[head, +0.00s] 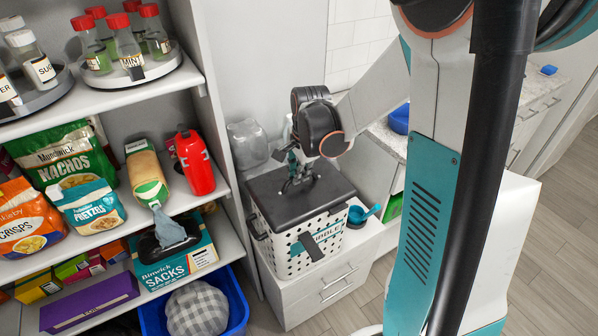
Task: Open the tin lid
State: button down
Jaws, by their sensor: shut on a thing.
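The fingertips and the gripped part are small and partly hidden by the gripper itself.
A teal scoop (363,213) sits right of the tin. A clear jar (248,143) stands behind it. Open shelves at left hold spice bottles, snack bags, a red bottle (194,161) and a sacks box (180,258). A blue bin (236,299) is below. Floor at right is clear.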

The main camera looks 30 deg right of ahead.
jog(key=shift+w+r, duration=0.1)
jog(key=shift+w+r+g+p, duration=0.5)
jog(key=shift+w+r+g, duration=0.1)
jog(key=shift+r+g, duration=0.1)
jog(key=w+r+g+p, duration=0.2)
jog(key=w+g, duration=0.2)
jog(key=w, duration=1.2)
jog(key=shift+w+a+g+p, duration=0.15)
jog(key=shift+a+g+p, duration=0.1)
jog(key=shift+g+p, duration=0.15)
jog(key=c, duration=1.6)
grip_release()
